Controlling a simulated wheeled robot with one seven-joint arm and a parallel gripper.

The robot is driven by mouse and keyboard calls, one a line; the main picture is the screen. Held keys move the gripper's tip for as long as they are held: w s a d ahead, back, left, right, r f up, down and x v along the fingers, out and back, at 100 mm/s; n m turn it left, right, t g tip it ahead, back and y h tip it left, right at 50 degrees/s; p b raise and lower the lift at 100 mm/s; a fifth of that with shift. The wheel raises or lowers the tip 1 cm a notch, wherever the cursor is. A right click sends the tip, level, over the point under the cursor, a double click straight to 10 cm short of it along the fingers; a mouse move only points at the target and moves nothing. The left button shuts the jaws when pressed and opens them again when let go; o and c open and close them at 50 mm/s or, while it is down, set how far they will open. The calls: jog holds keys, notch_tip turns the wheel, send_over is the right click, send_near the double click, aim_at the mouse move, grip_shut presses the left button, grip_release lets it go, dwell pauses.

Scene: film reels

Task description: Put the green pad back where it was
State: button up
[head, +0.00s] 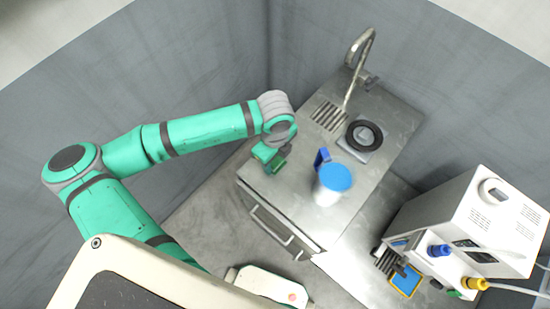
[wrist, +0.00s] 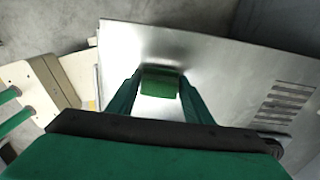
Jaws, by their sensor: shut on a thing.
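The green pad (wrist: 160,82) is a small green block between the two fingers of my gripper (wrist: 158,90) in the wrist view. My gripper is shut on it, above the near left part of the steel counter (wrist: 225,75). In the head view my gripper (head: 274,162) hangs over the counter's left edge, with the green pad partly hidden by the fingers. I cannot tell whether the pad touches the counter.
On the counter (head: 295,205) stand a blue-lidded white container (head: 334,182), a small blue item (head: 322,157), and a black ring on a grey plate (head: 364,136). A faucet (head: 352,65) rises behind. A white machine (head: 465,225) stands right, beside a blue pad with a yellow rim (head: 405,281).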

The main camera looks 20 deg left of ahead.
aim_at(275, 160)
jog(key=shift+f, duration=0.1)
jog(key=o, duration=1)
notch_tip(275, 160, up, 12)
jog(key=shift+r, duration=0.15)
dwell(0.5)
